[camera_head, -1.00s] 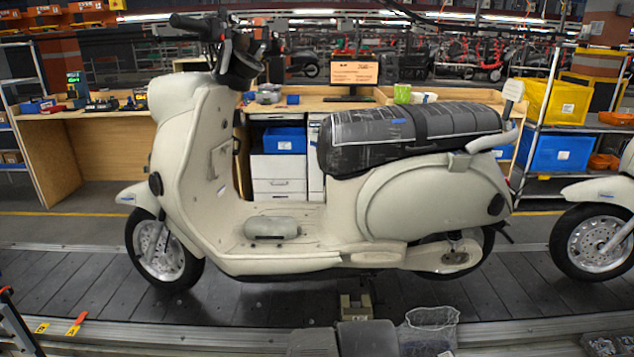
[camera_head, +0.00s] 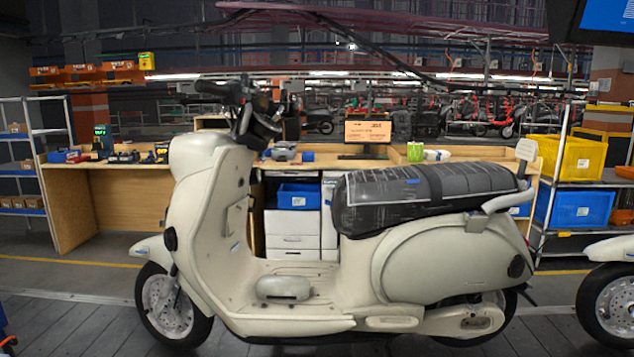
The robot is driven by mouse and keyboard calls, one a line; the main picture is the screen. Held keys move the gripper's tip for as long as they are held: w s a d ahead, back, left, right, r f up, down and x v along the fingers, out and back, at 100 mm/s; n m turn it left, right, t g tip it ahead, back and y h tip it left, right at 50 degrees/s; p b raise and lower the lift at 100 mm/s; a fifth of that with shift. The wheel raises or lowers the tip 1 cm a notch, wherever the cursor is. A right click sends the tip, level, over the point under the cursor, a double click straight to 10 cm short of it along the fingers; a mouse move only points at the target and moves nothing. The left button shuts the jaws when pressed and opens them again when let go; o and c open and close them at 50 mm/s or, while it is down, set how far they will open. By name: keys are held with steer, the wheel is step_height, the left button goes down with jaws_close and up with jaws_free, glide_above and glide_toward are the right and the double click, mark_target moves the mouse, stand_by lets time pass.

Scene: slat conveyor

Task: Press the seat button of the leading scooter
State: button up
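A cream scooter (camera_head: 215,240) stands upright on the slat conveyor (camera_head: 90,325), its front wheel to the left. Its long seat (camera_head: 425,195) is dark and looks wrapped in plastic. I cannot make out a seat button on it. A second cream scooter stands behind it at the right edge, with only its front wheel (camera_head: 612,305) and part of its fender in view. My gripper is not in view.
Behind the conveyor stand a wooden workbench (camera_head: 120,170) with tools and a monitor (camera_head: 367,131), and a shelf with yellow (camera_head: 570,158) and blue (camera_head: 580,208) bins. A screen (camera_head: 612,18) hangs at the top right.

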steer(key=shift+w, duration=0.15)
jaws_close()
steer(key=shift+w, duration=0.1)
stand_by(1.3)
